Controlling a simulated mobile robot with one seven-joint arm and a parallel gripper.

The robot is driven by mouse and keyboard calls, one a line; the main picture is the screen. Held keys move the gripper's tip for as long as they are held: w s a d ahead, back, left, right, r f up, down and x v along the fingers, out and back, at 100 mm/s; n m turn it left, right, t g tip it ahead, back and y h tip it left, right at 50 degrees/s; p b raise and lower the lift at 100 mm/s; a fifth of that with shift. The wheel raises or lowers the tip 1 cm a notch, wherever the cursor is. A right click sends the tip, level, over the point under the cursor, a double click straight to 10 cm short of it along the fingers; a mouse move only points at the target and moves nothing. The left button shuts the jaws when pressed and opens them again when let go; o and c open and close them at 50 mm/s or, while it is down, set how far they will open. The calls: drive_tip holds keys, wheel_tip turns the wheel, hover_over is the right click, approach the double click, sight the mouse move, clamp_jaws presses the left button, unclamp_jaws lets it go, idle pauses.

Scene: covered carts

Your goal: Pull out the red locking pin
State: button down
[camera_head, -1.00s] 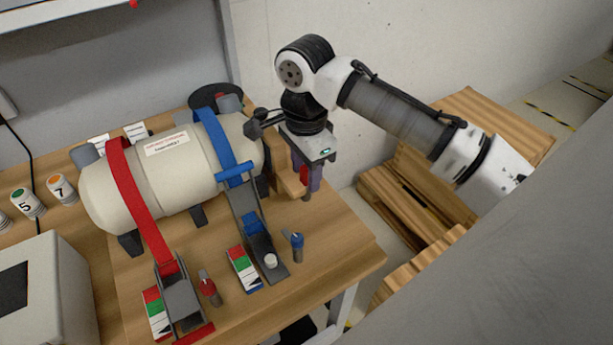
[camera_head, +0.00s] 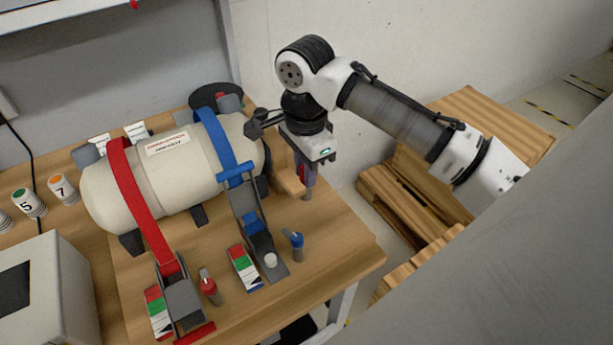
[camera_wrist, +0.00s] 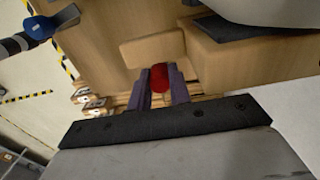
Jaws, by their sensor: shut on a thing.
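My gripper (camera_head: 306,180) is at the right end of the tank, beside a light wooden block (camera_head: 291,183). In the wrist view its two purple fingers (camera_wrist: 166,92) are shut on a red thing, seemingly the red locking pin (camera_wrist: 160,77), next to the wooden block (camera_wrist: 152,49). Only its red head shows; the fingers hide the rest, so I cannot tell how far it sits in anything. Another small red-topped piece (camera_head: 209,285) stands on the table beside the red strap's buckle (camera_head: 181,300), away from my gripper.
The cream tank (camera_head: 178,185) lies under a red strap (camera_head: 138,200) and a blue strap (camera_head: 220,145). A blue-topped piece (camera_head: 295,240) stands by the blue strap's buckle (camera_head: 262,248). Wooden pallets (camera_head: 405,205) are on the floor at right. The table's front right corner is clear.

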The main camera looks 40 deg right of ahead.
drive_tip(key=shift+r+p, duration=2.65)
drive_tip(key=shift+r, duration=0.35)
